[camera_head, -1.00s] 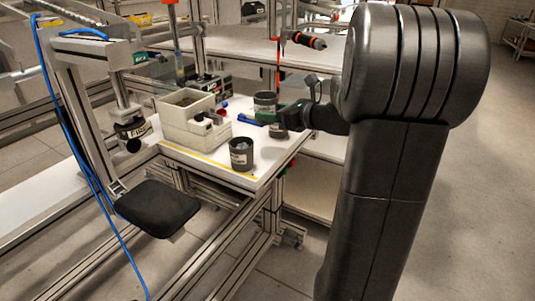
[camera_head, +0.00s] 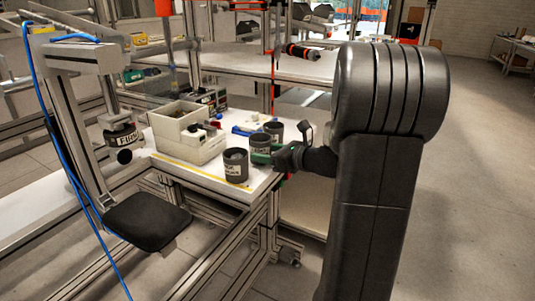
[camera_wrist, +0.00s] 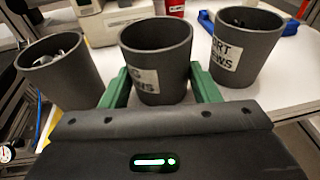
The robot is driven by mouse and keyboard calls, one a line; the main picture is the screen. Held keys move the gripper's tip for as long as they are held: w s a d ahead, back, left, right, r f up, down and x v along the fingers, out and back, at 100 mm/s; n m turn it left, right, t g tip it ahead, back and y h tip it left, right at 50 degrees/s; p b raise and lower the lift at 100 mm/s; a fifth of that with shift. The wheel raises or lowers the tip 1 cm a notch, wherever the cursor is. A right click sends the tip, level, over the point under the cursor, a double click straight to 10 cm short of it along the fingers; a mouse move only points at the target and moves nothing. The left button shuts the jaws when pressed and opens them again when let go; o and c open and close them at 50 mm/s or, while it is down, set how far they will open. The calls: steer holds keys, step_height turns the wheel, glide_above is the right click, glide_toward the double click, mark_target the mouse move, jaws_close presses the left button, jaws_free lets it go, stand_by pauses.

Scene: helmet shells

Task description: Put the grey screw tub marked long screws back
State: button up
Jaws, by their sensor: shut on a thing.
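The grey long screws tub (camera_head: 260,143) is between the green fingers of my gripper (camera_head: 262,157). In the wrist view the tub (camera_wrist: 157,58) is upright, its label partly readable as "G" over "WS". My gripper (camera_wrist: 150,88) is shut on it, one finger on each side. The inside of the tub looks dark and its base is hidden by the gripper. I cannot tell whether it touches the bench top.
A grey tub with metal parts (camera_wrist: 62,72) stands to the left, and a tub marked short screws (camera_wrist: 240,48) to the right, both close by. The white bench top (camera_head: 215,181) also bears a cream bin (camera_head: 200,150). A blue item (camera_head: 243,130) lies behind.

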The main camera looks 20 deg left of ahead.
steer(key=shift+f, duration=0.2)
steer(key=o, duration=1.2)
steer(key=shift+r, duration=0.15)
steer(key=shift+d+r, duration=0.15)
steer(key=p+v, duration=0.2)
steer(key=v, duration=0.9)
steer(key=shift+s+d, duration=0.15)
steer(key=shift+d, duration=0.15)
